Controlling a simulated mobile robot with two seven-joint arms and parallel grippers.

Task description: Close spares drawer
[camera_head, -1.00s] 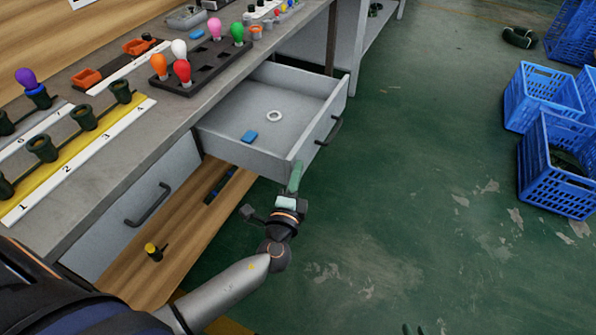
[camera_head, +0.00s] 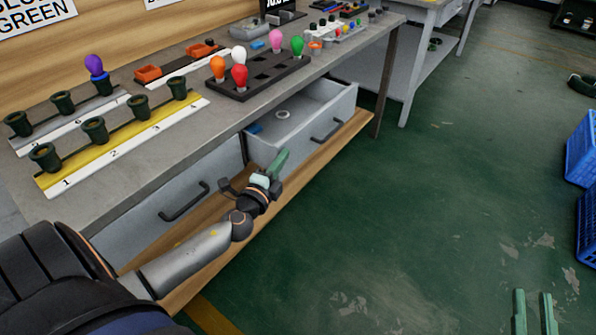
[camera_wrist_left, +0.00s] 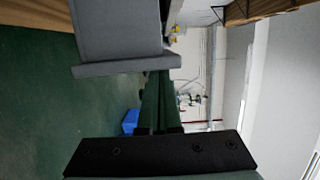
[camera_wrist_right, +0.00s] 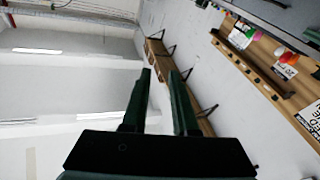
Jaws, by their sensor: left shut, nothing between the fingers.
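The open spares drawer (camera_head: 335,122) is a grey box under the workbench and stands part-way out. Its front panel has a dark handle. A white ring (camera_head: 283,114) and a blue piece (camera_head: 255,128) lie inside. My left gripper (camera_head: 279,162) is shut and empty, its green fingertips at the left end of the drawer front; whether they touch is unclear. In the left wrist view the grey drawer front (camera_wrist_left: 120,69) shows right beside the shut fingers (camera_wrist_left: 156,100). My right gripper (camera_head: 535,312) is open and empty, low at the right, away from the bench.
A second drawer with a handle (camera_head: 184,200) is shut to the left. A wooden lower shelf (camera_head: 215,255) runs beneath. The bench top holds a bulb tray (camera_head: 258,80) and numbered holders (camera_head: 120,140). Blue crates (camera_head: 583,150) stand far right; the green floor between is clear.

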